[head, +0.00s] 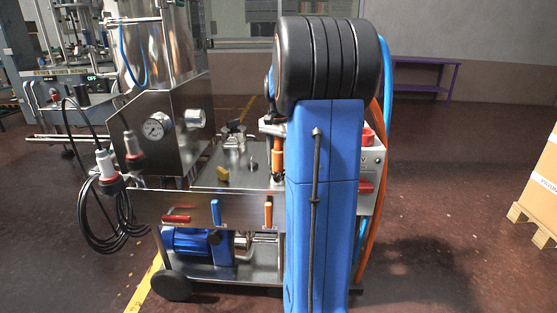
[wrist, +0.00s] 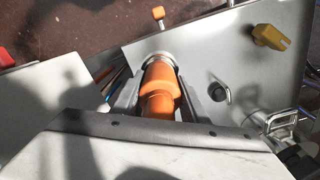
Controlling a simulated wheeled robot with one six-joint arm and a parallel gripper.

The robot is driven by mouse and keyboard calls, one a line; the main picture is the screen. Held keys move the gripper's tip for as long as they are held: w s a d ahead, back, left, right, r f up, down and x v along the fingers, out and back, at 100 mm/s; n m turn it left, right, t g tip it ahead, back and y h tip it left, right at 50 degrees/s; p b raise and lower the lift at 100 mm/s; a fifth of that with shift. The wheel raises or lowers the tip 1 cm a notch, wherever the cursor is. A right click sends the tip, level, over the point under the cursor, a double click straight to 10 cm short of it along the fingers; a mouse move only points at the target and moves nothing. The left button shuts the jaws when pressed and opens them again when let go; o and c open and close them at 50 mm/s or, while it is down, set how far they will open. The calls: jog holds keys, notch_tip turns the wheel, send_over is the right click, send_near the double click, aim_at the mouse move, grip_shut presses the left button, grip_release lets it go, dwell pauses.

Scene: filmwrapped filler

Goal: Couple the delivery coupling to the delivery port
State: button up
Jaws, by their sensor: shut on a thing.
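The delivery coupling is an orange, stepped cylinder (wrist: 160,98), held between the two grey fingers of my gripper (wrist: 158,82) in the wrist view. Its far end meets or lies just in front of a pale metal ring (wrist: 156,56), which looks like the delivery port. I cannot tell whether the coupling is seated in it. In the head view the orange coupling (head: 277,160) stands roughly upright at the machine's steel top, just left of my blue arm. My gripper (head: 274,135) is above it, partly hidden by my arm. The port is not clear there.
A pallet with a carton (head: 543,185) stands far right. The floor between is clear.

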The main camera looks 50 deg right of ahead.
jog(key=o, duration=1.5)
jog(key=shift+f, duration=0.1)
notch_tip(320, 180, up, 17)
jog(key=shift+r, duration=0.2)
